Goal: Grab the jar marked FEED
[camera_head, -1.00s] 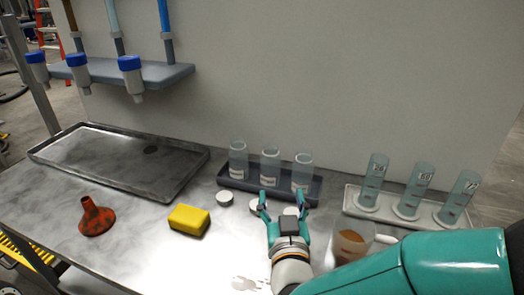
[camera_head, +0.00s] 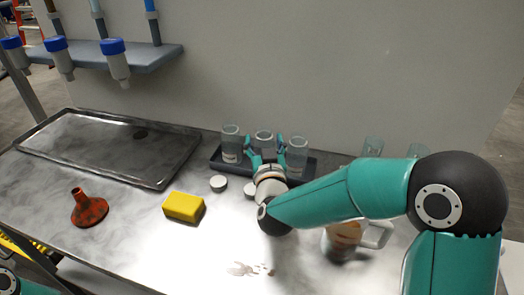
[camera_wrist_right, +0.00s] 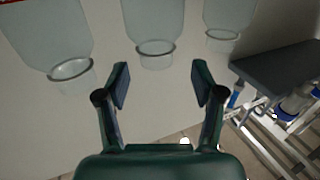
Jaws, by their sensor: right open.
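Three clear glass jars with pale labels stand upright in a dark rack (camera_head: 218,163) at the back of the table: a left jar (camera_head: 231,143), a middle jar (camera_head: 264,136) and a right jar (camera_head: 297,155). Their lettering is too small to read, so I cannot tell which is FEED. My right gripper (camera_head: 265,150) is open and empty, its fingers pointing at the middle jar. In the right wrist view the middle jar (camera_wrist_right: 155,25) lies beyond the gap between the open fingers (camera_wrist_right: 158,85); I cannot tell if they flank it. My left gripper is out of view.
White lids (camera_head: 218,183) lie before the rack. A yellow sponge (camera_head: 184,207), red funnel (camera_head: 88,208) and metal tray (camera_head: 100,150) are at left. A mug (camera_head: 343,240) and glass cylinders (camera_head: 373,147) are partly hidden by my right arm. Bottles hang from a shelf (camera_head: 150,62).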

